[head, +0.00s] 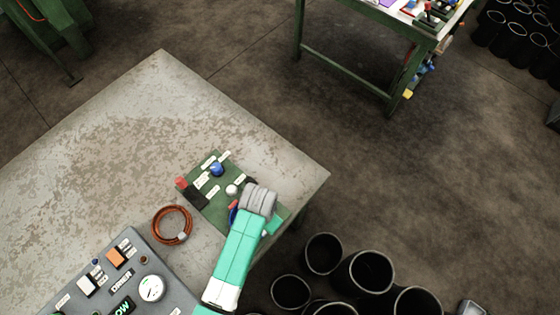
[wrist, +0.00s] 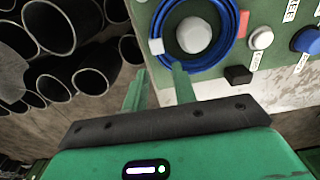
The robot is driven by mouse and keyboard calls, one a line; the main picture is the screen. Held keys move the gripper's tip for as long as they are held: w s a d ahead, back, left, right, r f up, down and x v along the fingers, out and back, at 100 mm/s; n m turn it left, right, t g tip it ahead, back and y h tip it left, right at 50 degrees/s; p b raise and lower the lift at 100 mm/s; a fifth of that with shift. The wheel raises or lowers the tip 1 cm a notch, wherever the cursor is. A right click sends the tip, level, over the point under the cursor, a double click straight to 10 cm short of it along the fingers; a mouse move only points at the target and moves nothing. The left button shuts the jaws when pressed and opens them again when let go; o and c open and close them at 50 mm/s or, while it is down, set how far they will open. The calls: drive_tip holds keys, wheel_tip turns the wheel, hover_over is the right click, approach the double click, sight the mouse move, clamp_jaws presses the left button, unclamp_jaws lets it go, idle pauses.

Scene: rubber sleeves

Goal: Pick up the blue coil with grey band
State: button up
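The blue coil (wrist: 228,50) lies around a grey round knob (wrist: 194,35) on a green panel in the wrist view. Its light grey band (wrist: 156,46) is on the coil's left side, and a red tag (wrist: 244,23) is on its right. My gripper (wrist: 160,68) is open, with its two green fingers apart and nothing visible between them. The fingertips appear just below the grey band in the picture; I cannot tell whether they touch the coil. In the head view, only a small part of the blue coil (head: 233,215) shows beside my arm, which hides the fingers.
The green panel (head: 215,210) sits on a worn table (head: 110,130), with a blue button (head: 216,169) and a red part (head: 181,182). An orange coil (head: 172,225) with a grey band lies left. A grey control panel (head: 160,265) is nearer. Black tubes (head: 371,271) stand beyond the table's edge.

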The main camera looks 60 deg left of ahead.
drive_tip(key=shift+s+d+f, duration=0.15)
drive_tip(key=shift+s+f, duration=0.55)
drive_tip(key=shift+f, duration=0.75)
drive_tip(key=shift+w+d+f+b, duration=0.1)
drive_tip(key=shift+f+b, duration=0.1)
drive_tip(key=shift+f, duration=1.2)
drive_tip(key=shift+w+f+b, duration=0.1)
drive_tip(key=shift+f+b, duration=0.1)
drive_tip(key=shift+f, duration=1.15)
clamp_jaws()
